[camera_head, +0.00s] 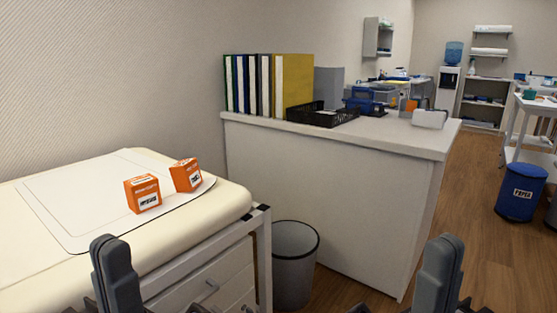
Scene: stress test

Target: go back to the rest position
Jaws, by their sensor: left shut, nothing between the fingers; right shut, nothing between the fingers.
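My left gripper (108,248) stands at the bottom left of the head view, dark grey, with its fingers together and nothing between them. It shows in front of the cream padded couch and its drawers. My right gripper (444,248) stands at the bottom right, also shut and empty, in front of the wooden floor and the end of the white counter. Both point upward in the picture and are well apart. The lower parts of both are cut off by the bottom edge.
Two orange boxes (143,194) (186,175) sit on the couch's white sheet (75,205). A grey bin (293,262) stands between couch and white counter (320,190). The counter holds binders (292,85) and a black tray (320,117). A blue bin (521,195) stands right.

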